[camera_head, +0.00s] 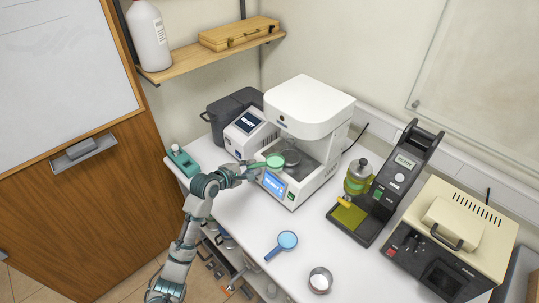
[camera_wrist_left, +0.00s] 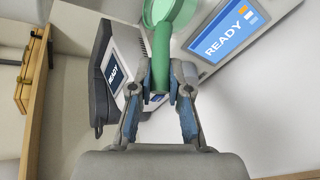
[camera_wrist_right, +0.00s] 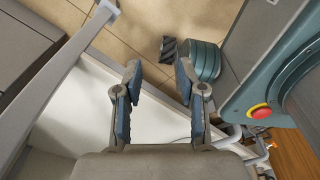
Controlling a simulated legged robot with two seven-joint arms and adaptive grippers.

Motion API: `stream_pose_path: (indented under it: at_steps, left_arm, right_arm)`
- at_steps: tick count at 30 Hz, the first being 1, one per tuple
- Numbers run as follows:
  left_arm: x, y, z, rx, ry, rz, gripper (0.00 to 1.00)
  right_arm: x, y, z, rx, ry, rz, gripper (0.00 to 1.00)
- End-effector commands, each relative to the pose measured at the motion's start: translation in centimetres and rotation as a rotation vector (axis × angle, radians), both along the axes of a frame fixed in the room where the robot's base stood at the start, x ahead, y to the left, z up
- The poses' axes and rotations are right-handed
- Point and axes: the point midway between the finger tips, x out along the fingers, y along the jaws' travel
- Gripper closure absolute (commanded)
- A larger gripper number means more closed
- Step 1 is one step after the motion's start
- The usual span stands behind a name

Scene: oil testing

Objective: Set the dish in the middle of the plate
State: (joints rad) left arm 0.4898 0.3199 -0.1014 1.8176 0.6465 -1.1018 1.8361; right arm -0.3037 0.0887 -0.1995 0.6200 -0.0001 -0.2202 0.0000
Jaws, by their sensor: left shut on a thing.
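A green round dish with a handle (camera_head: 275,160) is held at the front opening of the white instrument, above its "READY" screen. My left gripper (camera_head: 256,167) is shut on the dish's green handle, which also shows in the left wrist view (camera_wrist_left: 161,62). The dish's round part is cut off by the top edge there. A grey round plate (camera_head: 292,157) is inside the instrument's opening, just behind and right of the dish, partly covered by it. My right gripper (camera_wrist_right: 158,80) is open and empty in the right wrist view, over the floor and table edge.
The white instrument (camera_head: 308,103) has a hood overhanging the plate. A small printer-like box (camera_head: 249,133) stands left of it. A blue round handled tool (camera_head: 288,240) and a small metal cup (camera_head: 320,280) lie at the front. A black tester (camera_head: 404,165) stands right. The white tabletop (camera_head: 250,220) is mostly clear.

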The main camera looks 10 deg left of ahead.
Motion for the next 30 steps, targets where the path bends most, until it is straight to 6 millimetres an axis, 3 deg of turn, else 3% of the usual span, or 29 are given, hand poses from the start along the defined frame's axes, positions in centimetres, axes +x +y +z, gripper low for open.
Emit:
stream_pose_path:
  at_steps: [4,11,17,20,30]
  left_arm:
    - [3.3,-1.6,0.2,0.000,-0.002,0.001,1.00]
    - [5.4,-2.7,0.2,0.000,-0.002,0.000,1.00]
    - [8.5,-4.0,0.2,0.001,-0.001,0.000,1.00]
    - [8.2,-3.8,-1.3,0.002,0.002,0.002,1.00]
    - [8.1,-3.8,-1.6,0.000,-0.001,0.001,1.00]
  right_arm:
    - [0.1,0.7,0.3,0.007,0.000,-0.002,0.60]
    - [0.3,1.5,0.4,0.018,-0.004,-0.006,0.60]
    - [0.3,1.0,0.7,0.013,-0.004,-0.003,0.60]
    - [0.4,0.8,0.8,0.010,-0.004,-0.003,0.60]
    - [0.4,0.5,0.9,0.006,-0.005,-0.001,0.60]
